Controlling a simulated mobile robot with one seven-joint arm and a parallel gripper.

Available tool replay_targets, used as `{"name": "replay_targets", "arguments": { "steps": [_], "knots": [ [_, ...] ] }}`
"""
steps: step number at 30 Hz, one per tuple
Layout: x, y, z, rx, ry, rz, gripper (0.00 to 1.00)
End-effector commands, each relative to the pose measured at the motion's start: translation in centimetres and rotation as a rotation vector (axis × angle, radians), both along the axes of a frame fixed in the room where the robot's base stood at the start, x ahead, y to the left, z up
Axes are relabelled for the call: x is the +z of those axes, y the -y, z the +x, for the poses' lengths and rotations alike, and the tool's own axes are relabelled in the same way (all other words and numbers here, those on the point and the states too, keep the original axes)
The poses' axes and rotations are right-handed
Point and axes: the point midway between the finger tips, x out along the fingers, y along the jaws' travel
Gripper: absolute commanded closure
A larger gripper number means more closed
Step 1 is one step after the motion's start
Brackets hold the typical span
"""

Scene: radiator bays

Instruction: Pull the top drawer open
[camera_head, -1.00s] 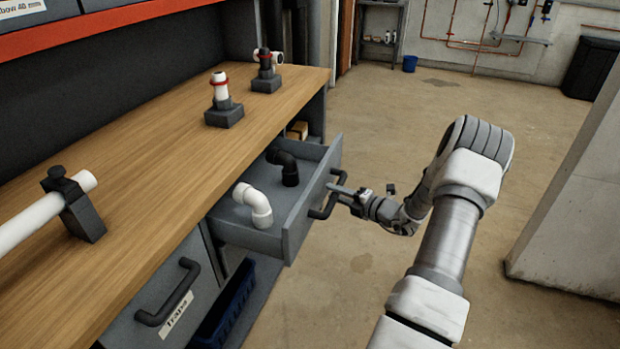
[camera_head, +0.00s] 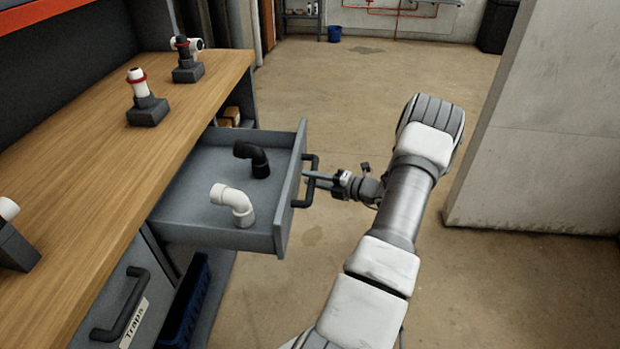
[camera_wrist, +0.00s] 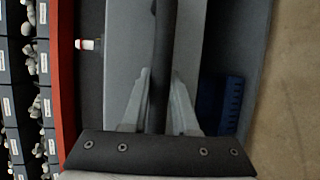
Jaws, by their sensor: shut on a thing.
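The top drawer (camera_head: 190,232) is grey and stands pulled out from under the wooden bench top. A white elbow pipe (camera_head: 234,203) and a black elbow pipe (camera_head: 252,157) lie inside it. Its dark bar handle (camera_head: 307,190) is on the front face. My gripper (camera_head: 309,181) is shut on this handle from the right. In the wrist view the handle (camera_wrist: 161,60) runs between the two fingers of my gripper (camera_wrist: 159,98), with the drawer front behind it. The exact finger contact is small in the head view.
A lower drawer labelled Traps (camera_head: 112,300) is shut below the bench top (camera_head: 100,190). A blue bin (camera_head: 186,305) sits beside it on a low shelf. Fittings on dark stands (camera_head: 147,111) stand on the bench. A concrete pillar (camera_head: 550,130) is at right; the floor between is clear.

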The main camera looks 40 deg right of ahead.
Motion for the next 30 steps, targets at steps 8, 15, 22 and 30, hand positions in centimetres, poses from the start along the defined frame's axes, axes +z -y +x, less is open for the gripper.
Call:
{"name": "replay_targets", "arguments": {
  "steps": [8,15,22,30],
  "knots": [
    [-0.1,0.0,0.0,0.000,-0.001,0.000,0.44],
    [0.0,0.0,0.0,-0.001,-0.001,0.000,0.43],
    [0.4,0.5,-1.5,-0.003,0.000,-0.002,0.43],
    [1.6,2.1,-7.3,-0.005,-0.001,-0.001,0.43]
  ]
}}
